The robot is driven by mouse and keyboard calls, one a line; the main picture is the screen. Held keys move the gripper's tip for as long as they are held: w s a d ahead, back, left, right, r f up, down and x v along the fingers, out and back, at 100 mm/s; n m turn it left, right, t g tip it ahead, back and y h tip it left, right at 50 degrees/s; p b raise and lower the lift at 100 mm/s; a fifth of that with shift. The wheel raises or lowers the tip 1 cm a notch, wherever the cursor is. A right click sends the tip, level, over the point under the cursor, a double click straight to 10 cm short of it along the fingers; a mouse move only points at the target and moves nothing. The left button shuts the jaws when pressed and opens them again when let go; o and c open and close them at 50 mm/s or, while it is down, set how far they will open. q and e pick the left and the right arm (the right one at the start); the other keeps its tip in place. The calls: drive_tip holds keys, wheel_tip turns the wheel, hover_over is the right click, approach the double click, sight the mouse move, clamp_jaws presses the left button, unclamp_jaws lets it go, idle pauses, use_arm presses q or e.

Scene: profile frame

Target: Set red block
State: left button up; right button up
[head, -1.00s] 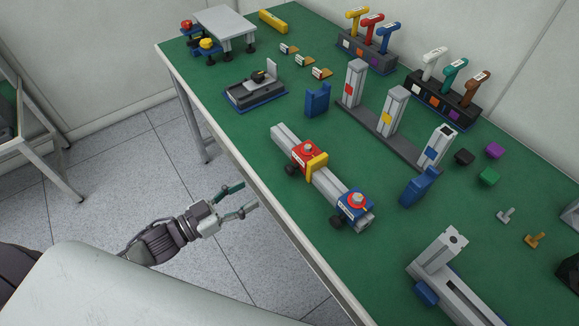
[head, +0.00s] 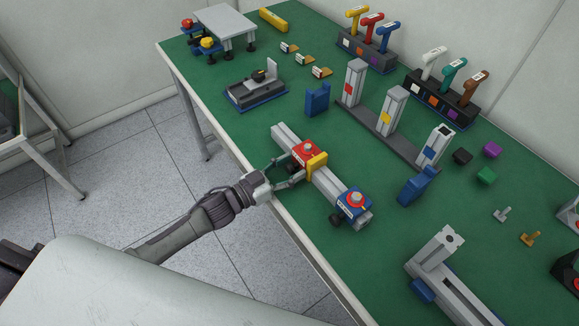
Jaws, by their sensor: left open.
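The red block (head: 306,152) sits on a long grey profile (head: 330,184) lying on the green table, with a grey round knob on its top. A yellow piece (head: 317,163) straddles the profile right beside it. A blue block (head: 354,202) with a red ring and knob sits at the profile's near end. My left gripper (head: 288,172) reaches over the table's front edge with open fingers, close to the front side of the red block. I cannot tell whether the fingers touch it. My right gripper is not in view.
Three upright grey posts (head: 392,112) on a dark base stand behind the profile, with blue holders (head: 317,99) nearby. Another grey profile assembly (head: 436,257) lies at the near right. Racks of coloured handles (head: 443,98) stand along the back.

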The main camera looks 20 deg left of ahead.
sight(278, 138)
use_arm(q)
drive_tip(key=shift+c, duration=0.3)
clamp_jaws()
drive_tip(key=w+a+b, duration=0.1)
drive_tip(key=w+a, duration=0.3)
drive_tip(key=a, duration=0.1)
drive_tip(key=w+a+b, duration=0.1)
drive_tip(key=w+a, duration=0.1)
drive_tip(key=shift+a+f+b, duration=0.1)
drive_tip(key=shift+a+b, duration=0.2)
drive_tip(key=shift+a, duration=0.15)
drive_tip(key=shift+o, duration=0.3)
unclamp_jaws()
drive_tip(key=shift+w+a, duration=0.1)
